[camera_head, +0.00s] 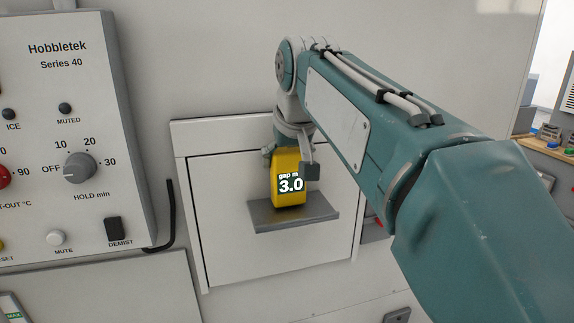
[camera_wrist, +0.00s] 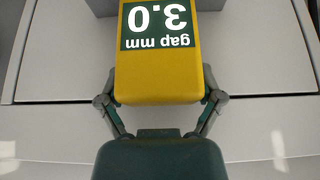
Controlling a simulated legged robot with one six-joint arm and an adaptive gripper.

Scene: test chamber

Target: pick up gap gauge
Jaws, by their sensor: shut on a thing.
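The gap gauge (camera_head: 287,200) is a yellow block with a dark green label reading "3.0" and "gap m" in the head view. It is upright at a small grey ledge (camera_head: 265,218) in front of a pale panel; I cannot tell whether its bottom touches the ledge. My gripper (camera_head: 290,165) comes from above and is shut on the gauge. In the wrist view the gauge (camera_wrist: 158,75) lies between both fingers (camera_wrist: 160,98), its label upside down, reading "gap mm 3.0". Its far end is cut off by the frame.
A control panel (camera_head: 62,130) marked "Hobbletek Series 40", with knobs and buttons, stands at the left. The pale framed panel (camera_head: 225,260) is behind the ledge. A bench with small items (camera_head: 552,135) is at the far right.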

